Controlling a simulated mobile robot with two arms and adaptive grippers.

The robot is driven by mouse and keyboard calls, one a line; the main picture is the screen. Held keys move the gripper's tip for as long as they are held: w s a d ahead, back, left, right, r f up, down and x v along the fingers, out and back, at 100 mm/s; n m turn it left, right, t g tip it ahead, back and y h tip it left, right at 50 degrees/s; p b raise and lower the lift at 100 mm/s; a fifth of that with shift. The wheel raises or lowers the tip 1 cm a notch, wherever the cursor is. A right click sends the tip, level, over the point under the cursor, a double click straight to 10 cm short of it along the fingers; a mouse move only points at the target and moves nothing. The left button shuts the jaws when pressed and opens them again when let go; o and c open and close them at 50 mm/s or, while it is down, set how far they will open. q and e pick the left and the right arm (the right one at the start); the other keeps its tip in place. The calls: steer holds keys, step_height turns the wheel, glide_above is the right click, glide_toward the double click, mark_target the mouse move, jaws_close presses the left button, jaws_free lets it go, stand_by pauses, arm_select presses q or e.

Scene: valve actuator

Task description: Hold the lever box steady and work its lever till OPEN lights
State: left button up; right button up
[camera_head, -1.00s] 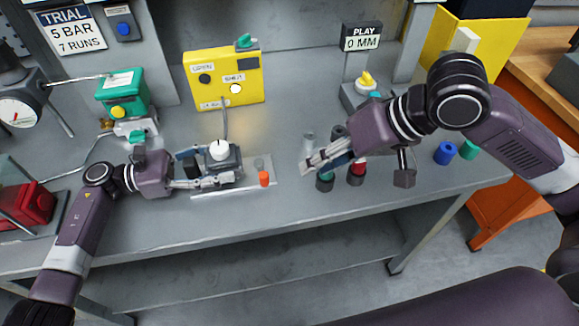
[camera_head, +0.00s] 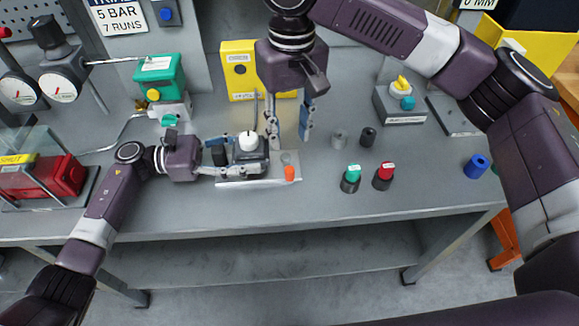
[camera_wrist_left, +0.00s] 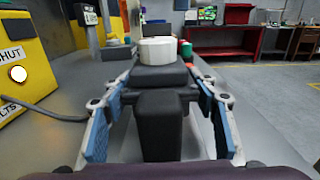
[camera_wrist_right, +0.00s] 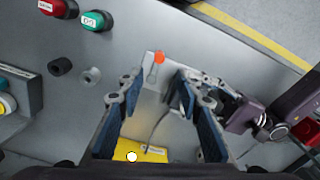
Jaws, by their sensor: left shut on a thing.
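The dark grey lever box (camera_head: 262,158) with a white round cap (camera_head: 249,141) stands on a pale plate (camera_head: 232,183) on the bench. My left gripper (camera_head: 238,160) is shut on the box from the left; its fingers flank the dark body in the left wrist view (camera_wrist_left: 157,100). An orange-tipped piece (camera_head: 289,173), perhaps the lever, is at the plate's right end. My right gripper (camera_head: 289,140) is open and empty, pointing down just above and right of the box. The yellow lamp panel (camera_head: 237,82) is partly hidden behind my right arm. Its SHUT lamp (camera_wrist_left: 17,74) glows white; its OPEN lamp looks dark.
Green-topped (camera_head: 351,178) and red-topped (camera_head: 384,175) buttons stand right of the plate, with two small cylinders (camera_head: 340,138) behind. A grey box with a yellow knob (camera_head: 402,82) is farther back. A green device (camera_head: 160,78) and gauges (camera_head: 60,85) are left. The bench front is clear.

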mark_target(290, 168)
step_height(290, 168, down, 12)
steer(key=shift+r, duration=0.1)
stand_by(0.5)
jaws_close()
